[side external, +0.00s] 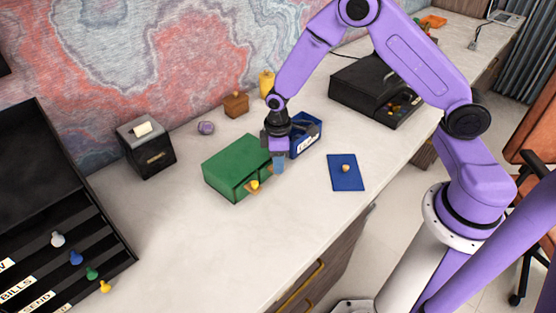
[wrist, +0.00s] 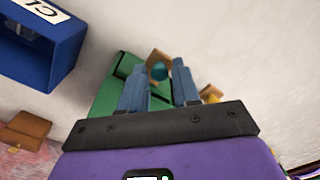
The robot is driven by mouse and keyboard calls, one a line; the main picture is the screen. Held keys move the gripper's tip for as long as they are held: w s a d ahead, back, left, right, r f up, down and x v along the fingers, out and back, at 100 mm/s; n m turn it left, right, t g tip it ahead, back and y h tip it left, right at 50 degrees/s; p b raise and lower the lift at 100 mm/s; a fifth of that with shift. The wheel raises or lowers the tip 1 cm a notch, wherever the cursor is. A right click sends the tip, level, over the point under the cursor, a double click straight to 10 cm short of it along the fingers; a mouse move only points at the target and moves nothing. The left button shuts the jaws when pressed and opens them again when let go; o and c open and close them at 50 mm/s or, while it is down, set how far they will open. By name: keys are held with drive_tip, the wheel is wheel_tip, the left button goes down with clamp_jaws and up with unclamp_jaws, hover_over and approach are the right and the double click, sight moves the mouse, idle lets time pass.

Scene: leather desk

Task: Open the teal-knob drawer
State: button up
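The green box (side external: 232,165) stands on the desk with small wooden drawer fronts on its right side. In the wrist view the teal knob (wrist: 158,71) shows on a wooden front, in line with the gap between my fingers. A yellow knob (side external: 255,185) is on another wooden front; it also shows in the wrist view (wrist: 211,97), partly behind my right finger. My gripper (side external: 278,165) is beside the box, fingers apart; the wrist view shows both fingers (wrist: 159,82). It hides the teal knob in the side view. I cannot tell whether the fingers touch the knob.
A blue open box (side external: 307,140) with a white label stands close behind my gripper. A blue pad (side external: 345,173) with a small knob-like object lies to the right. A black box (side external: 147,150), a purple object (side external: 206,127) and a brown box (side external: 236,104) stand farther back.

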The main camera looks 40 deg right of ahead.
clamp_jaws()
drive_tip(key=shift+s+d, duration=0.2)
drive_tip(key=shift+s, duration=3.55)
unclamp_jaws()
drive_tip(key=shift+r, duration=0.1)
wheel_tip(320, 180, up, 17)
drive_tip(key=shift+r, duration=0.1)
